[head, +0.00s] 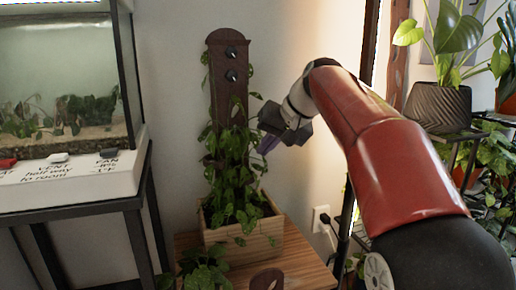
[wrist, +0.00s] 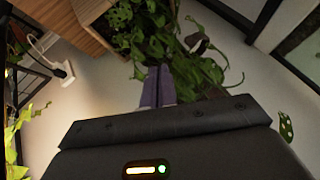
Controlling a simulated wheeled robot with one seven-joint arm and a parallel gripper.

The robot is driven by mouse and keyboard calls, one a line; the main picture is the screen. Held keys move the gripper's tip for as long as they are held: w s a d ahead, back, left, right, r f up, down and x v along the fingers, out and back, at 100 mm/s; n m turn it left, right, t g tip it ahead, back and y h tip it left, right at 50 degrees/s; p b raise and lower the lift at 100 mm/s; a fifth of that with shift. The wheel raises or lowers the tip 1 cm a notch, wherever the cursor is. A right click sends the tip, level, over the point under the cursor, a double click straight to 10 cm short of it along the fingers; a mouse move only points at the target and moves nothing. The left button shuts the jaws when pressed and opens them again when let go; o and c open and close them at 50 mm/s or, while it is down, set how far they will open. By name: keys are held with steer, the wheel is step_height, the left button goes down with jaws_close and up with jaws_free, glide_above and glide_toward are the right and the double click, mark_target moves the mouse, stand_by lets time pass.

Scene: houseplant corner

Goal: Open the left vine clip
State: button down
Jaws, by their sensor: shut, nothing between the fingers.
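A dark wooden post (head: 227,100) stands upright in a wooden planter box (head: 245,240), wrapped in green vine (head: 232,180). A small dark purplish piece (head: 208,159) shows among the leaves at the post's left side; it may be the left vine clip, but its state is too small to tell. In the wrist view, a grey-brown piece (wrist: 196,43) sits among the leaves, and I cannot tell whether it is a clip. My gripper (head: 264,149) is to the right of the post near the foliage, its purple fingers (wrist: 158,84) shut and empty, pointing at the vine.
The planter stands on a wooden table (head: 300,268). A glass tank (head: 65,85) on a black stand is at the left. Two dark knobs (head: 231,76) are on the upper post. Potted plants (head: 440,105) stand at the right, and a wall outlet (head: 321,218) is low behind.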

steer(key=w+a+f+b, duration=0.1)
steer(key=w+a+f, duration=0.2)
steer(key=a+f, duration=0.2)
steer(key=shift+w+a+f+b, duration=0.25)
steer(key=shift+w+a+b, duration=0.15)
steer(key=shift+a, duration=0.85)
steer(key=shift+s+a, duration=0.1)
steer(key=shift+s+a+m, duration=0.1)
steer(key=shift+a+m, duration=0.05)
steer(key=shift+m, duration=0.25)
